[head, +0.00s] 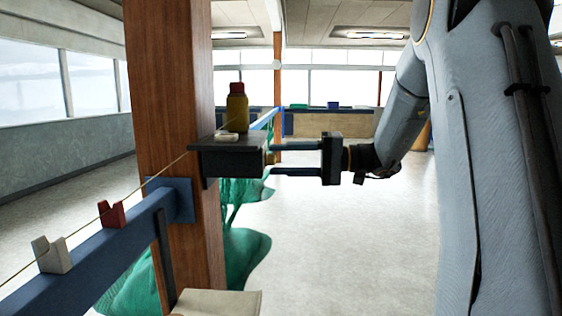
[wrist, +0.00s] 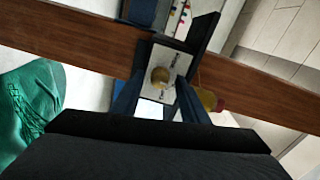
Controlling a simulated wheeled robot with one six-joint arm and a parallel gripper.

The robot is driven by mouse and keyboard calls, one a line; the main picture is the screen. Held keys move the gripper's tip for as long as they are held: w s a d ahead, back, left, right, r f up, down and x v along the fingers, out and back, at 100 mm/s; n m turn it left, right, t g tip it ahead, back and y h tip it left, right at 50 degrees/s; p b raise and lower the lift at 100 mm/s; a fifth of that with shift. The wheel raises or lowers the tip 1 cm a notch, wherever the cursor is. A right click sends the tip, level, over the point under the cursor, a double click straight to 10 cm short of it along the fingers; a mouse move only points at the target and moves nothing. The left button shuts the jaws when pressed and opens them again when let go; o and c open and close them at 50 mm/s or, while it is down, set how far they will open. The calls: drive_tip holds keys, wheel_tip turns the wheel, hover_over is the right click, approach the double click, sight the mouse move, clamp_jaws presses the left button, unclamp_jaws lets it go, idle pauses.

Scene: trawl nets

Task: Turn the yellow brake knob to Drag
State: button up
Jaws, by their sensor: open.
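The yellow brake knob (wrist: 160,77) is a round brass-yellow knob on a pale face plate (wrist: 168,56) in the wrist view. Small dark marks on the plate are too small to read. In the head view the knob (head: 269,158) shows a little at the right side of a dark box (head: 232,161) on the wooden post. My gripper (head: 275,159) is open, pointing left at that side of the box. Its fingers lie above and below the knob in the head view, and to its left and right in the wrist view. I cannot tell whether they touch it.
A yellow bottle with a red cap (head: 237,110) and a small white item (head: 227,136) stand on the box. The wooden post (head: 170,80) carries a blue rail (head: 95,262) with a thin line above it. Green netting (head: 243,255) hangs behind. The floor at right is clear.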

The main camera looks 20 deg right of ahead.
drive_tip(key=b+v, duration=0.2)
drive_tip(key=v, duration=0.5)
drive_tip(key=shift+d, duration=0.1)
drive_tip(key=s+a+f+m+g+h, duration=0.1)
drive_tip(key=s+a+f+g+h, duration=0.3)
drive_tip(key=f, duration=0.5)
drive_tip(key=s+a+f+m+g+h, duration=0.1)
drive_tip(key=s+a+f+h, duration=0.2)
drive_tip(key=s+a+f, duration=0.5)
drive_tip(key=s+d+f+n+h, duration=0.2)
drive_tip(key=s+f+h, duration=0.3)
drive_tip(key=f, duration=0.2)
drive_tip(key=s+d+f+n+h, duration=0.2)
drive_tip(key=s+d+f+h, duration=0.1)
drive_tip(key=f, duration=0.5)
drive_tip(key=shift+s+h, duration=0.9)
drive_tip(key=shift+s, duration=0.5)
drive_tip(key=shift+f, duration=0.1)
